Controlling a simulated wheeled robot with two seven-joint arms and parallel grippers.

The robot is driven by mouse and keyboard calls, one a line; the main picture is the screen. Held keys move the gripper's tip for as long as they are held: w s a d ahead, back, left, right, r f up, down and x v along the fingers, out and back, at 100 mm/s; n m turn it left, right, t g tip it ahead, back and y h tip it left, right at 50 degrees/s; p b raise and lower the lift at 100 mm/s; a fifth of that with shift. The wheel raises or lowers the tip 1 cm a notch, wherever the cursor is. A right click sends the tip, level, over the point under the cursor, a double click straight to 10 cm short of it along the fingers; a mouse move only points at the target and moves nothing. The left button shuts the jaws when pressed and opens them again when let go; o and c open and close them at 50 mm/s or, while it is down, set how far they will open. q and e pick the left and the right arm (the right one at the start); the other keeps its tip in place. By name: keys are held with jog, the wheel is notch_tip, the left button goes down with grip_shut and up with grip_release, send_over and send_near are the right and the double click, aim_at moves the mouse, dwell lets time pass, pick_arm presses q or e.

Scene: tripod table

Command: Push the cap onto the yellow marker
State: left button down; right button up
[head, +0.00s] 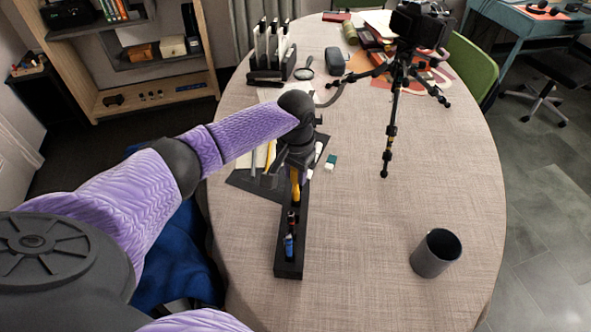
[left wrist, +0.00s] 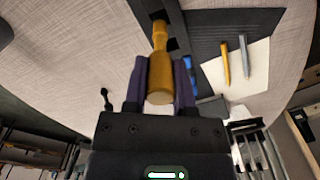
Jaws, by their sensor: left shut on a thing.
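My left gripper (head: 295,172) is over the far part of a long black tray (head: 289,267) on the table. In the left wrist view, my left gripper (left wrist: 160,85) has its two fingers on either side of the yellow marker (left wrist: 160,70), shut on its thick part. The marker narrows away from the fingers, towards a dark slot. In the head view the yellow marker (head: 295,188) shows just below the gripper. I cannot make out a separate cap or whether one is seated. My right gripper is not in view.
The tray also holds a red and dark piece (head: 292,220) and a blue piece (head: 289,247). A dark mat with pencils lies to the left. A small green and white block (head: 330,161), a black tripod (head: 392,110) and a grey cup (head: 435,253) stand right. The table between is clear.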

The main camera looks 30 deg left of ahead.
pick_arm(q)
jog(key=shift+f, duration=0.2)
jog(key=shift+f, duration=0.3)
jog(key=shift+f, duration=0.9)
dwell(0.9)
grip_release()
dwell(0.6)
notch_tip(320, 180, up, 7)
jog(key=p, duration=0.7)
jog(key=shift+r+p, duration=0.1)
jog(key=shift+p, duration=0.2)
